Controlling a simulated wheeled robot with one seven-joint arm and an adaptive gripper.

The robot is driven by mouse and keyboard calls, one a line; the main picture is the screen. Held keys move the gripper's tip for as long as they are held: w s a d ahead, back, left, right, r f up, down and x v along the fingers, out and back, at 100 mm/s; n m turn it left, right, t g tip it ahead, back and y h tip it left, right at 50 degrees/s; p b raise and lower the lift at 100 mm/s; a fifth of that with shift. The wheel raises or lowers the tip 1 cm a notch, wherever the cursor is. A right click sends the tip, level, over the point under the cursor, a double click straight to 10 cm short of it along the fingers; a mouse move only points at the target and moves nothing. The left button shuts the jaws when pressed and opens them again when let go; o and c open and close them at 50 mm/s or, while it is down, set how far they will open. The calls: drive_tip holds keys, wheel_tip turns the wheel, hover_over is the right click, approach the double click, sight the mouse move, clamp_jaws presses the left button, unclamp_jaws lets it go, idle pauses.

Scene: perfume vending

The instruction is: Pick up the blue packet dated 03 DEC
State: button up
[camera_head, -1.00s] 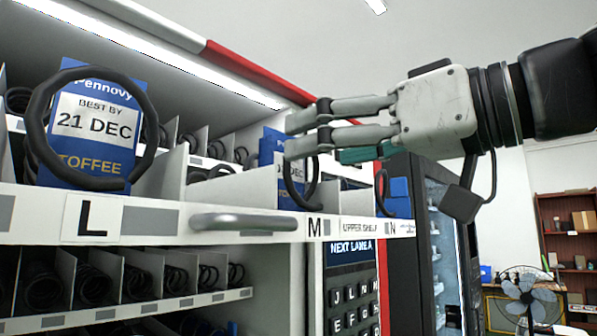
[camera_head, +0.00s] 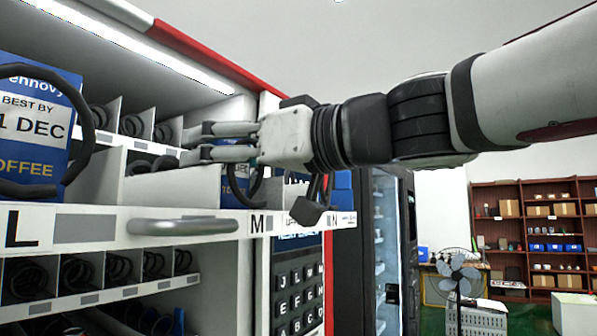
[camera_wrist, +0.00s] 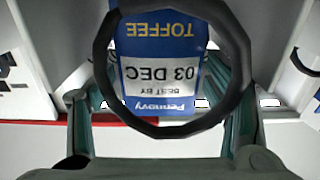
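In the wrist view a blue Pennovy toffee packet (camera_wrist: 160,75) appears upside down with a white label reading 03 DEC. A dark coil ring (camera_wrist: 178,130) stands in front of it. My gripper (camera_wrist: 160,105) is open, with a teal-padded finger on each side of the packet and room between. In the head view my gripper (camera_head: 188,145) points left at the upper shelf. A blue packet (camera_head: 234,182) stands behind the coil by label M; its date is mostly hidden, and I cannot tell whether it is the same packet.
A blue packet (camera_head: 35,110), with its date cut to 1 DEC, stands in lane L. Another blue packet (camera_head: 342,187) is near label N. A grey handle (camera_head: 183,226) sticks out from the shelf front, with white dividers (camera_head: 160,185) above. A keypad (camera_head: 298,295) is below.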

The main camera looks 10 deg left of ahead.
drive_tip(key=c, duration=1.2)
drive_tip(key=shift+o, duration=0.2)
drive_tip(key=shift+r, duration=0.1)
wheel_tip(320, 180, up, 28)
drive_tip(key=p, duration=0.7)
